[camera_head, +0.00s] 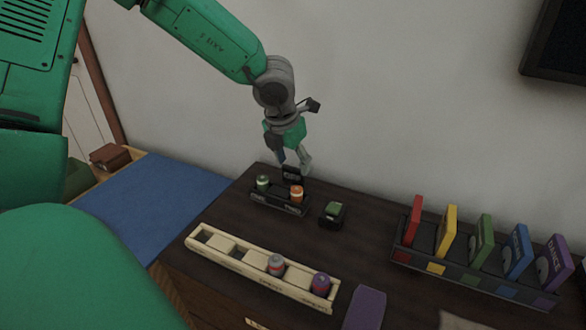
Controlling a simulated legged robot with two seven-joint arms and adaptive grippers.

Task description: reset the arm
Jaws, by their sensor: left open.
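My left arm comes in from the upper left, and its gripper (292,163) hangs pointing down over the back of the dark dresser top. The gripper is open. It is just behind a small black rack (279,204) that holds a green-topped can (263,183) and an orange can (297,192). A small black object is at the fingertips; I cannot tell whether the fingers touch it. My right gripper is not in view.
A cream tray (215,243) holds a grey-red can (275,264) and a purple can (320,284). A black-green box (333,213) stands behind it. A rack of coloured upright cases (480,243) is right. A blue-topped surface (150,205) lies left.

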